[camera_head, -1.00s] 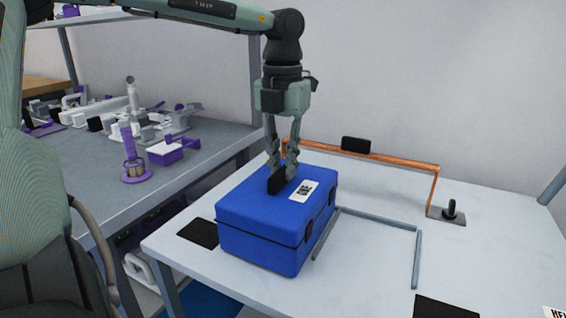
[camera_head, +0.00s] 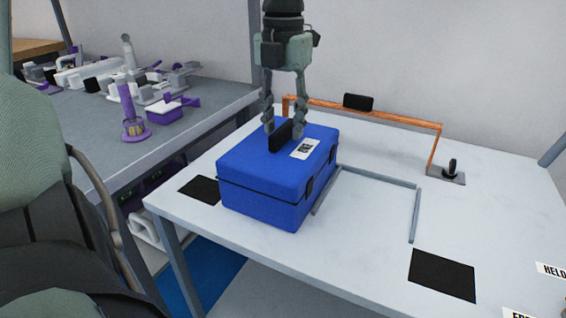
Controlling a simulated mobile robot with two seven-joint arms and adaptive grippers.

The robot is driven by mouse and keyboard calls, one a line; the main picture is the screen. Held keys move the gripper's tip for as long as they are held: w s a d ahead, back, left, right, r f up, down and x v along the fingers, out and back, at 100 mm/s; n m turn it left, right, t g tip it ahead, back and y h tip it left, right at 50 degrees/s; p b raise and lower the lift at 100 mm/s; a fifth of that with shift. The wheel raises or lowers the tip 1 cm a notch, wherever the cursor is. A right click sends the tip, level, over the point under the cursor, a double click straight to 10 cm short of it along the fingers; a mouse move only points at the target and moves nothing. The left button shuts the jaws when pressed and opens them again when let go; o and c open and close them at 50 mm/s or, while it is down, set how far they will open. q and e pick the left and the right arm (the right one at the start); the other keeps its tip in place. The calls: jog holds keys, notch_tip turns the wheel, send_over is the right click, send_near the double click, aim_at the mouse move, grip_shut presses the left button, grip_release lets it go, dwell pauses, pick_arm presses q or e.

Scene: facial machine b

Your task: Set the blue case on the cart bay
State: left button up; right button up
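The blue case (camera_head: 262,195) has a black top handle (camera_head: 280,136) and a white label on its lid. It stands upright near the left end of the white table (camera_head: 350,255), just left of a grey bar outline (camera_head: 415,215) that may mark the bay. My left gripper (camera_head: 283,133) comes down from above with its fingers apart, one on each side of the handle. A gap shows between fingers and handle, so it looks open. The case's underside is hidden. My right gripper is not in view.
An orange rail (camera_head: 375,115) with a black block spans the back of the table. A small black knob (camera_head: 451,166) stands at its right end. A grey bench (camera_head: 90,140) with purple and white parts stands left.

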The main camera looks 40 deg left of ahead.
pick_arm(q)
notch_tip(320, 180, up, 12)
dwell(0.4)
